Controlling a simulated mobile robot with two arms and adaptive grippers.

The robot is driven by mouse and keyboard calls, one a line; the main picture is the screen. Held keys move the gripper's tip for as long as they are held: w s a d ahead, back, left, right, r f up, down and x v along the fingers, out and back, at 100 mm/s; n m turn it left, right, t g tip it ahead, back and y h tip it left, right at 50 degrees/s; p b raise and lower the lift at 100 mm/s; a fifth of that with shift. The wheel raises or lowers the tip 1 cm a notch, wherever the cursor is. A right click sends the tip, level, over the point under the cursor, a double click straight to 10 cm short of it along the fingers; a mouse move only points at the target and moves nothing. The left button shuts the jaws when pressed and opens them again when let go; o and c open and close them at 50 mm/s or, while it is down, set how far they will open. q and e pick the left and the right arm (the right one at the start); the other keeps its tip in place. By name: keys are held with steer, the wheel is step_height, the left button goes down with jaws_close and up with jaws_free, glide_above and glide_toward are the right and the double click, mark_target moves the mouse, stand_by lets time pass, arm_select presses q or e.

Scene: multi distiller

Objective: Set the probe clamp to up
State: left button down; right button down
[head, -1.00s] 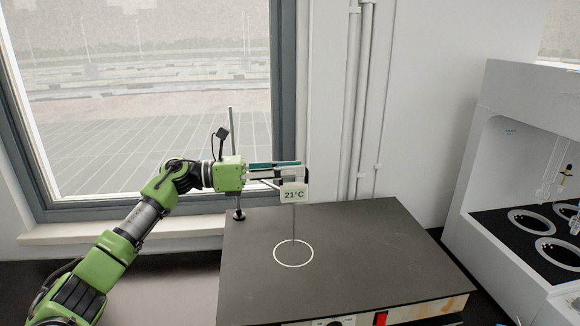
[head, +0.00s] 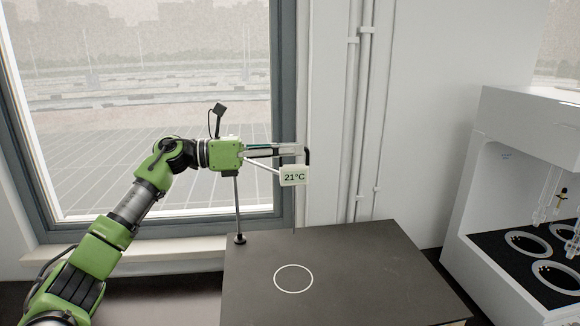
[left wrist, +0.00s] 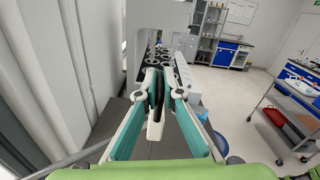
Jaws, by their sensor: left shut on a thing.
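The probe clamp carries a white display (head: 294,177) reading 21°C. It hangs high above the dark plate in the head view, at my left gripper (head: 303,153). The gripper is shut on the clamp and also shows in the left wrist view (left wrist: 160,84), where its teal fingers close around a dark, narrow part (left wrist: 158,90). The fingers hide most of the clamp. A thin upright stand rod (head: 237,205) rises from the plate's back left corner, partly hidden by my wrist. My right gripper is not in view.
The dark plate (head: 345,262) has a white ring (head: 293,279) on it and is otherwise clear. A white cabinet (head: 510,130) with ringed openings stands at the right. A window and wall pipes (head: 362,110) are behind. The left wrist view shows a trolley (left wrist: 290,125).

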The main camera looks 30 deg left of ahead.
arm_select(q)
steer(key=shift+a+r, duration=0.15)
steer(key=shift+r, duration=0.6)
steer(key=c, duration=2.2)
jaws_free()
steer(key=shift+f, duration=0.1)
steer(key=shift+s+a+f, duration=0.1)
steer(key=shift+s+a, duration=0.1)
steer(key=v, duration=1.1)
steer(key=shift+s, duration=0.2)
